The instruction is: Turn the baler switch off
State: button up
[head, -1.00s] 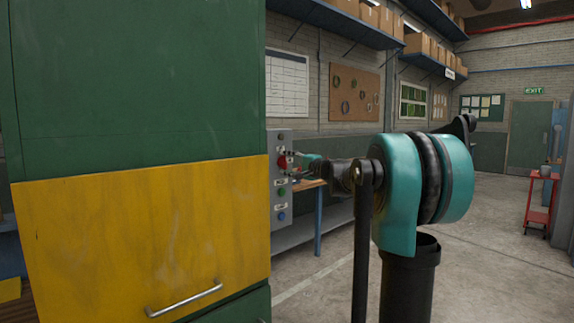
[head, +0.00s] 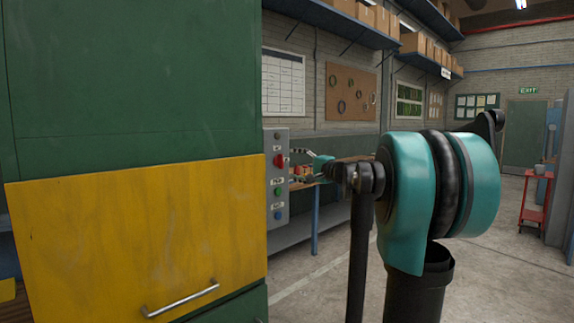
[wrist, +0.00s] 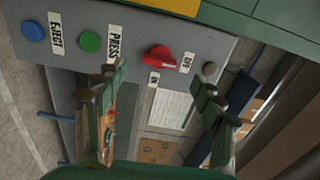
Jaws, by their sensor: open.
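The baler's grey control panel (head: 277,205) is fixed at the right edge of the green machine. Its red rotary switch (head: 279,160) is near the top and also shows in the wrist view (wrist: 158,57), with an ON label (wrist: 154,78) and an OFF label (wrist: 186,64) beside it. I cannot tell surely which label the switch points at. My gripper (wrist: 160,84) is open and empty, its two fingers spread either side of the switch's line in the wrist view. In the head view it is just right of the panel, apart from the switch and partly hidden by my arm.
The panel also has a green PRESS button (wrist: 90,42), a blue EJECT button (wrist: 33,31) and a small dark button (wrist: 209,69). The machine's yellow door (head: 135,240) has a metal handle (head: 180,298). A red cart (head: 537,195) stands far right; the floor before it is clear.

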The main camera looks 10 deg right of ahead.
jog(key=v, duration=0.5)
jog(key=shift+s, duration=0.1)
jog(key=s+a+f+n+g+h, duration=0.1)
jog(key=s+a+f+n+g, duration=0.15)
jog(key=s+f, duration=0.45)
jog(key=s+a+f+n+g+h, duration=0.1)
jog(key=s+a+f+n+g, duration=0.2)
jog(key=f, duration=0.8)
jog(key=s+a+f+n+g+h, duration=0.1)
jog(key=s+a+f+g, duration=0.15)
jog(key=s+f, duration=0.5)
jog(key=s+d+f+n+g+h, duration=0.1)
jog(key=s+d+f+n+h, duration=0.1)
jog(key=s+f, duration=0.6)
jog(key=s+d+f+n+g+h, duration=0.1)
jog(key=s+d+f+n+h, duration=0.1)
jog(key=s+d+f+h, duration=0.3)
jog(key=s+f, duration=0.4)
jog(key=f, duration=0.4)
jog(key=shift+s+d+h, duration=0.2)
jog(key=shift+d+h, duration=0.1)
jog(key=shift+d, duration=0.1)
